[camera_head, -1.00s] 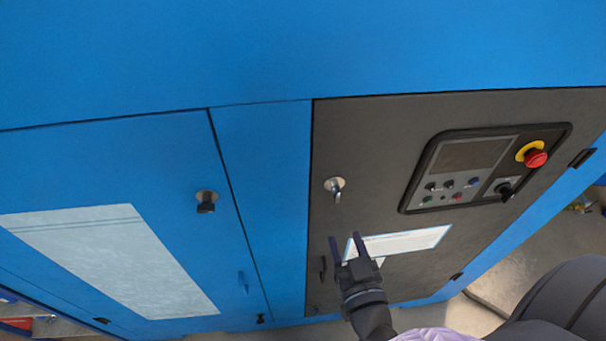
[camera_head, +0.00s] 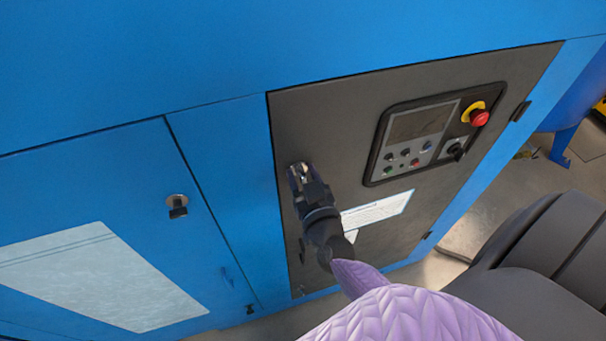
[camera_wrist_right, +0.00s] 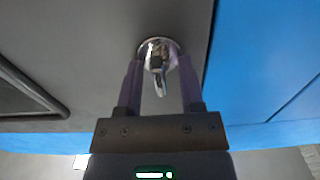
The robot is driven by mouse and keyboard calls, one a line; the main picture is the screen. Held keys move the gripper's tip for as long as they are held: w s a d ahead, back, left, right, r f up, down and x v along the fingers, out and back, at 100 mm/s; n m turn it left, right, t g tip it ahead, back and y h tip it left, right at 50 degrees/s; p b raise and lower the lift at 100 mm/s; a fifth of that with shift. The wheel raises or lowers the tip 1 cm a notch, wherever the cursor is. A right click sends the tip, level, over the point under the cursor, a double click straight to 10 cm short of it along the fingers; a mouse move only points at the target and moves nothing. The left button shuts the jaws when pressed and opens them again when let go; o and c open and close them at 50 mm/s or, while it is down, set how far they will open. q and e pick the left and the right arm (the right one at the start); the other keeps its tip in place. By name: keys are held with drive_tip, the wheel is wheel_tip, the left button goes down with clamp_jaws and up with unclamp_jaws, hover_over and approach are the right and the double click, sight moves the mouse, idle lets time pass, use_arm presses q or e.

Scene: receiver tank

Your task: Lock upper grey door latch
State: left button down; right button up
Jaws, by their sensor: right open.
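The upper grey door latch is a shiny metal latch on a round base, near the left edge of the grey door (camera_head: 330,100). In the right wrist view the latch (camera_wrist_right: 158,62) shows between the two fingers, its handle pointing down. My right gripper (camera_head: 301,172) is at the latch, covering most of it in the head view. The right gripper (camera_wrist_right: 160,80) is open, one finger on each side of the latch; I cannot tell whether they touch it. My left gripper is not in view.
A control panel (camera_head: 425,130) with a red emergency button (camera_head: 479,117) is to the right on the grey door. A black latch (camera_head: 177,206) is on the blue door at left. A white label (camera_head: 378,212) is below the panel.

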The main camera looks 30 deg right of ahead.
clamp_jaws()
drive_tip(key=shift+m, duration=0.3)
drive_tip(key=m, duration=0.3)
drive_tip(key=shift+m, duration=0.4)
drive_tip(key=m, duration=0.4)
drive_tip(key=shift+s+d+f+m, duration=0.1)
drive_tip(key=shift+d+m, duration=0.05)
drive_tip(key=shift+m, duration=0.15)
drive_tip(key=m, duration=0.4)
drive_tip(key=shift+f+m+b, duration=0.15)
drive_tip(key=shift+m+b, duration=0.15)
drive_tip(key=shift+b, duration=0.1)
drive_tip(key=shift+m+b, duration=0.4)
drive_tip(key=shift+m, duration=1.7)
unclamp_jaws()
